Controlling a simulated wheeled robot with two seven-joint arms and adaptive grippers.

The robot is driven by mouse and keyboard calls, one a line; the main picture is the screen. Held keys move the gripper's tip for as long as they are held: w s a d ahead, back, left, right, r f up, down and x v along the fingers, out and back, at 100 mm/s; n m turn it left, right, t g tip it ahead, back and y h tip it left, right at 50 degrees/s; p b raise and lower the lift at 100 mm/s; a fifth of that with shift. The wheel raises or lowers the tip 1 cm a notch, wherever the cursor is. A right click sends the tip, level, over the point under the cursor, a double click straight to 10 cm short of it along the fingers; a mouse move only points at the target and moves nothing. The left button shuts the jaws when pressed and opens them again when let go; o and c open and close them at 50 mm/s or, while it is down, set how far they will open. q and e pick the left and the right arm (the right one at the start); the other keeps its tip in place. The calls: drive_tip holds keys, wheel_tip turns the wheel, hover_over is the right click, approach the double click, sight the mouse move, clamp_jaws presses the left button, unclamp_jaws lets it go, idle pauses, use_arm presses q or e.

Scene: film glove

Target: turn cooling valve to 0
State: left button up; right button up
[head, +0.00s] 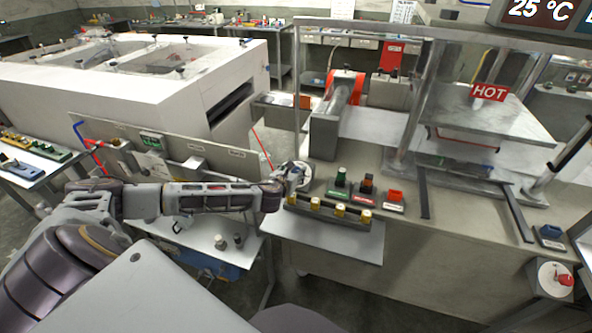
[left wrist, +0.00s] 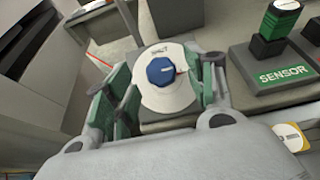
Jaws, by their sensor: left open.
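The cooling valve appears to be the blue knob (left wrist: 161,71) on a round white dial (left wrist: 165,97) in the left wrist view. A small red mark shows at the knob's right side; the dial's lettering is too small to read. My left gripper (left wrist: 163,86) is open, with green-padded fingers on either side of the dial and apart from the knob. In the head view my left gripper (head: 289,180) reaches the bench's left end and largely hides the valve. My right gripper is not in view.
A green-topped block marked SENSOR (left wrist: 277,70) stands right of the dial.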

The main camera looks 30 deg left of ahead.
sight(296, 170)
use_arm(q)
drive_tip(key=shift+x, duration=1.15)
drive_tip(key=shift+w+a+f, duration=0.15)
drive_tip(key=shift+w+f, duration=0.05)
drive_tip(key=shift+w, duration=0.4)
drive_tip(key=shift+c, duration=0.3)
drive_tip(key=c, duration=1)
drive_tip(key=shift+o, duration=0.2)
